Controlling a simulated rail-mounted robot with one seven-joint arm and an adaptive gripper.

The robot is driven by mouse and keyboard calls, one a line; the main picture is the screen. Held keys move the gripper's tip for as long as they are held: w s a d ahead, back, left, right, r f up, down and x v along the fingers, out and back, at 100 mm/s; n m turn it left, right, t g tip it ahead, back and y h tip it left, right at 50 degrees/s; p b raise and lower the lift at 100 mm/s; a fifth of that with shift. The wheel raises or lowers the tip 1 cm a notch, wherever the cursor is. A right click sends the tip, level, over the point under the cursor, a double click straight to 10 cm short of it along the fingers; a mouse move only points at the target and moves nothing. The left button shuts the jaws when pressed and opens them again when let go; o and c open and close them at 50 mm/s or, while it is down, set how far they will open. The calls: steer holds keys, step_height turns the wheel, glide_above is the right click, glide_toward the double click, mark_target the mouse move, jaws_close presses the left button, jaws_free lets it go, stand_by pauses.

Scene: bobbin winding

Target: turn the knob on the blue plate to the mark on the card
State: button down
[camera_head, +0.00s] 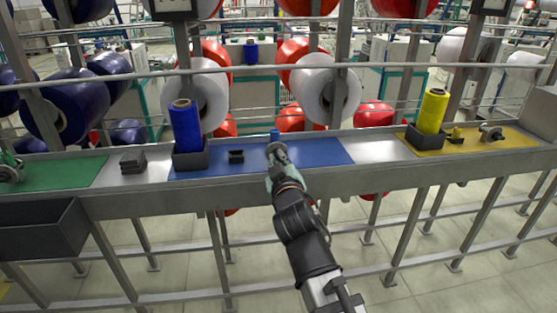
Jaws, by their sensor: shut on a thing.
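The blue plate (325,152) lies on the grey metal bench in the middle of the view. My gripper (277,160) reaches over the plate's front edge from below and is shut on the grey knob (276,148). The knob is partly hidden by my gripper. A small blue piece (275,134) stands just behind the knob. I cannot make out the card, its mark or the knob's pointing direction at this size.
A blue bobbin (186,124) stands in a dark holder at the plate's left end, and a small black block (236,157) sits left of my gripper. A yellow plate (465,143) lies right, a green plate (75,173) left. A rail (400,67) runs behind the bench.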

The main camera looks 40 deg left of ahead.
steer(key=c, duration=1.2)
jaws_free()
steer(key=shift+a, duration=0.1)
steer(key=shift+c, duration=0.2)
step_height(320, 180, up, 10)
